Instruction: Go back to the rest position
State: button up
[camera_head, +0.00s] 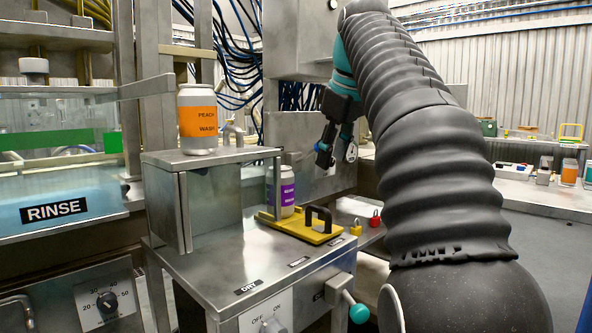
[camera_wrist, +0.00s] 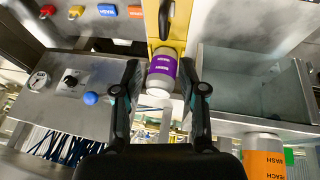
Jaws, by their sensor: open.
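My gripper (camera_head: 324,158) is open behind and to the right of the purple-labelled can (camera_head: 287,193) in the head view, with a visible gap between them. In the wrist view the two fingers of my gripper (camera_wrist: 160,66) are spread, and the purple-labelled can (camera_wrist: 161,72) shows between and beyond them. Whether the fingertips reach around it cannot be told there. The can stands upright on a yellow slide plate (camera_head: 308,231) with a dark handle. My dark ribbed arm arches across the right of the head view.
An orange-labelled can (camera_head: 197,120) stands on the metal housing (camera_head: 213,158) left of the purple one. Red (camera_head: 375,219) and yellow (camera_head: 355,228) padlocks are right of the yellow plate. A blue rinse tank (camera_head: 60,199) is at left. A bench (camera_head: 535,196) with small items is at right.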

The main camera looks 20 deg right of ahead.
jog(key=s+a+f+m, duration=0.2)
jog(key=s+f, duration=0.5)
jog(key=f, duration=0.5)
jog(key=s+a+f+m, duration=0.2)
jog(key=s+a+f, duration=0.3)
jog(key=f, duration=0.7)
jog(key=s+a+f+m, duration=0.2)
jog(key=s+a+f, duration=0.1)
jog(key=s+f, duration=0.7)
notch_tip(320, 180, down, 2)
jog(key=shift+a+t, duration=0.25)
jog(key=shift+t, duration=0.05)
